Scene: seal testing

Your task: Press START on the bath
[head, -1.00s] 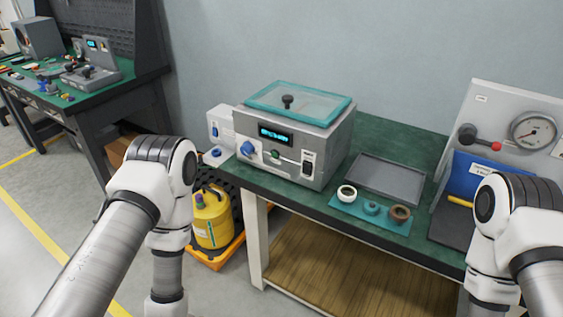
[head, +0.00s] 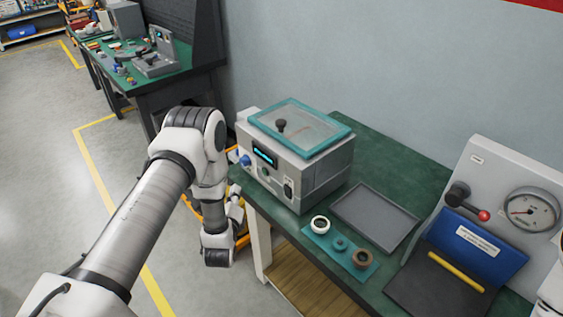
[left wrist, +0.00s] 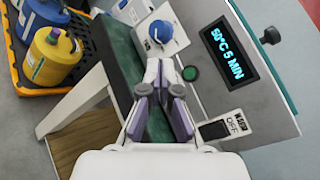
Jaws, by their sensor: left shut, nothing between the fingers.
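The bath (head: 322,176) is a grey box with a teal-rimmed clear lid (head: 300,128) and a dark knob on top. It stands on the green bench. Its lit display (left wrist: 230,53) reads "50°C 5 MIN" in the left wrist view. A round green button (left wrist: 190,73) sits beside the display, and a rocker switch marked OFF (left wrist: 213,131) is below. My left gripper (left wrist: 164,74) is shut and empty, its fingertips close to the green button; contact cannot be told. In the head view my left arm mostly hides it. My right gripper is out of view.
A blue knob (left wrist: 160,32) is near the fingertips. A grey tray (head: 376,217) and a teal mat (head: 322,241) with several rings lie right of the bath. A gauge panel (head: 500,185) stands further right.

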